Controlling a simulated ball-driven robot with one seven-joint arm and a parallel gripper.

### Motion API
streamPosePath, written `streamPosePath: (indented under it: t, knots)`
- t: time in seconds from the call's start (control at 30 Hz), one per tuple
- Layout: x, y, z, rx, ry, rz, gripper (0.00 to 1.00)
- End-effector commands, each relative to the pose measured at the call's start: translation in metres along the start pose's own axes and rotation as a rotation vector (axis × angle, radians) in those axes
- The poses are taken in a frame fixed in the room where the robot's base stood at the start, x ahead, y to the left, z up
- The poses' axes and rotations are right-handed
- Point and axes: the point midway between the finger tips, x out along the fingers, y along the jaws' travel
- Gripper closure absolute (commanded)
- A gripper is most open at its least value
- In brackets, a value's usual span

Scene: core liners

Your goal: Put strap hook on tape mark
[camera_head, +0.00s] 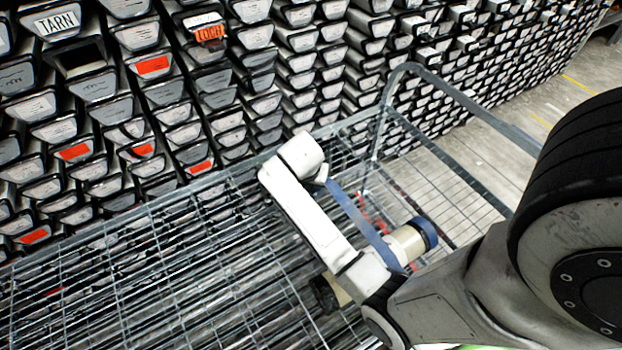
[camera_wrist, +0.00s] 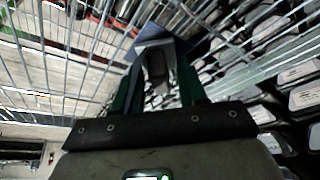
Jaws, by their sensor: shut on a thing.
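In the wrist view, my gripper (camera_wrist: 157,85) has two dark green fingers around a grey piece (camera_wrist: 156,62), which I take to be the strap hook. The gripper is shut on it, in front of the wire mesh. Its exact shape is too dark to tell. In the head view, my pale arm reaches over the wire cart, and its links hide the fingers and the held piece.
A wire mesh cart (camera_head: 130,265) with a raised tubular handle (camera_head: 455,92) fills the lower part of the head view. Stacked core liners (camera_head: 155,95) with white and red end labels stand behind it. Bare floor (camera_head: 480,160) with yellow lines shows at the right.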

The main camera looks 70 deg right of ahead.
Motion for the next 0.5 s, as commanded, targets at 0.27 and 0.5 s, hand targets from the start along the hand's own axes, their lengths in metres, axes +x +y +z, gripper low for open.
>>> streamPosePath:
  t: [0.27, 0.5]
  knots:
    - [0.0012, -0.0002, 0.0004, 0.000, 0.001, -0.001, 0.93]
    - [0.0026, -0.0001, 0.0011, 0.000, 0.000, 0.000, 0.43]
